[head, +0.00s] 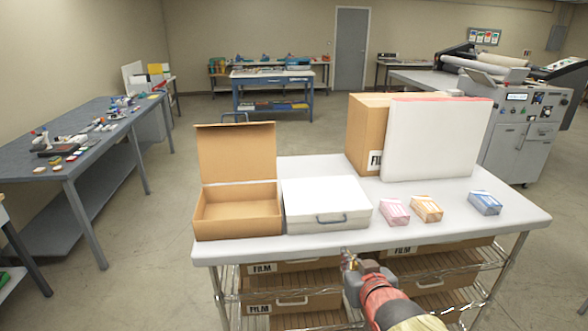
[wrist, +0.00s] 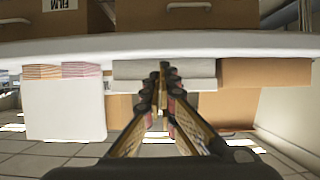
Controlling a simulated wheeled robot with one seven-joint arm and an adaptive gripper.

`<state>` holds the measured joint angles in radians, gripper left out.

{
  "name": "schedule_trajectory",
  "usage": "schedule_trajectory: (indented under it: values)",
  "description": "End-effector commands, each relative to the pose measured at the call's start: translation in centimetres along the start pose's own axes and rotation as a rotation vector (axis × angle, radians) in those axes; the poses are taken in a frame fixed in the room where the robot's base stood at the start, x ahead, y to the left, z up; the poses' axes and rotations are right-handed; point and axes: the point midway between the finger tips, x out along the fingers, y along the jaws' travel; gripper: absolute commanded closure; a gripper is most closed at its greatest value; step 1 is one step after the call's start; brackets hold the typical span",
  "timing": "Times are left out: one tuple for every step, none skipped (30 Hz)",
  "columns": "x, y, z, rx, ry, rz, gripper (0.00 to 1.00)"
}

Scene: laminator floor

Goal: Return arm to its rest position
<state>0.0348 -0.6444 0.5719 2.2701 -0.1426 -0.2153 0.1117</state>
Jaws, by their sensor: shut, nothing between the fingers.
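My gripper (head: 348,258) is in front of the near edge of the white-topped table (head: 290,246), at about the height of the tabletop edge. In the wrist view my gripper's fingers (wrist: 163,70) meet at their tips, with nothing between them. That view appears upside down, with the table edge (wrist: 230,42) across the top. My arm (head: 385,300) reaches in from the bottom right of the head view. No rest position is marked in either view.
An open cardboard box (head: 238,208), a white case (head: 325,204), a pink pack (head: 395,212), an orange pack (head: 427,208), a blue pack (head: 485,202) and a white panel (head: 437,140) stand on the table. Film boxes (head: 290,303) fill the shelves below.

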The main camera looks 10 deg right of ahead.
Motion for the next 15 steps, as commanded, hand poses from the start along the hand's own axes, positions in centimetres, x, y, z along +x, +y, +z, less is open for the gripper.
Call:
schedule_trajectory:
  values:
    - [0.0,0.1,1.2,-0.003,-0.044,0.005,1.0]
    - [-0.1,0.2,2.4,-0.004,-0.082,0.009,1.0]
    - [-0.3,0.4,4.1,-0.006,-0.143,0.015,1.0]
    - [-0.8,0.6,5.4,-0.008,-0.192,0.02,1.0]
    - [-1.3,0.7,6.5,-0.009,-0.24,0.026,1.0]
    - [-2.4,0.8,7.8,-0.008,-0.306,0.032,1.0]
    - [-3.3,0.9,8.7,-0.007,-0.355,0.036,1.0]
    - [-4.3,1.0,9.5,-0.007,-0.402,0.038,1.0]
    - [-5.8,1.0,10.4,-0.007,-0.46,0.04,1.0]
    - [-6.9,0.9,11.0,-0.005,-0.502,0.04,1.0]
    - [-8.2,0.8,11.5,-0.003,-0.541,0.04,1.0]
    - [-9.9,0.7,12.1,-0.002,-0.591,0.038,1.0]
    - [-11.2,0.6,12.4,0.0,-0.625,0.035,1.0]
    - [-12.4,0.5,12.6,0.002,-0.654,0.032,1.0]
    - [-14.1,0.2,12.9,0.004,-0.692,0.027,1.0]
